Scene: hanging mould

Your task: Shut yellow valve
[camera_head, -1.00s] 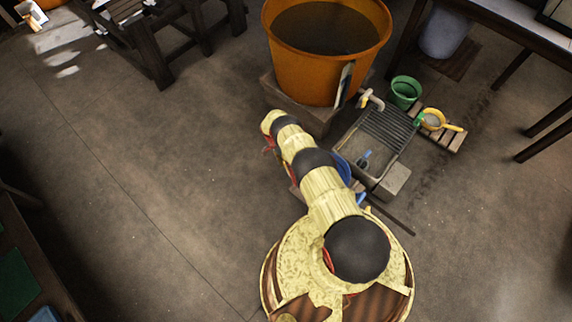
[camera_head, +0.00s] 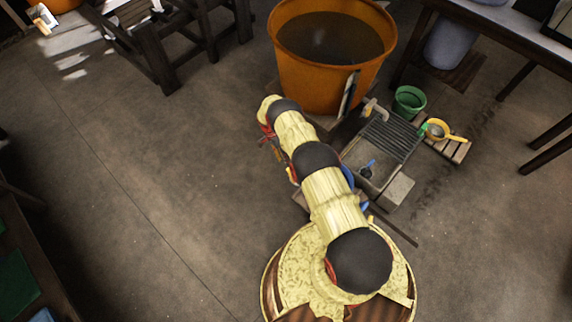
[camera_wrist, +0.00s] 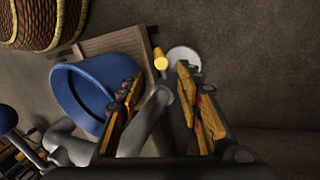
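A small yellow knob-like part (camera_wrist: 160,60), which looks like the yellow valve, shows in the wrist view just beyond the gap between my fingertips. A grey pipe (camera_wrist: 143,125) runs below it, between the fingers. My gripper (camera_wrist: 160,82) is open, with one finger on each side of the pipe. I see no contact with the yellow part. In the head view my arm hides most of the gripper and the valve.
A blue bucket (camera_wrist: 75,95) on a wooden pallet (camera_wrist: 112,42) is close left of my fingers. A pale disc (camera_wrist: 184,58) lies right of the yellow part. An orange tub (camera_head: 310,85), sink (camera_head: 385,145), green bucket (camera_head: 408,99) and yellow pan (camera_head: 437,129) stand beyond. Floor left is clear.

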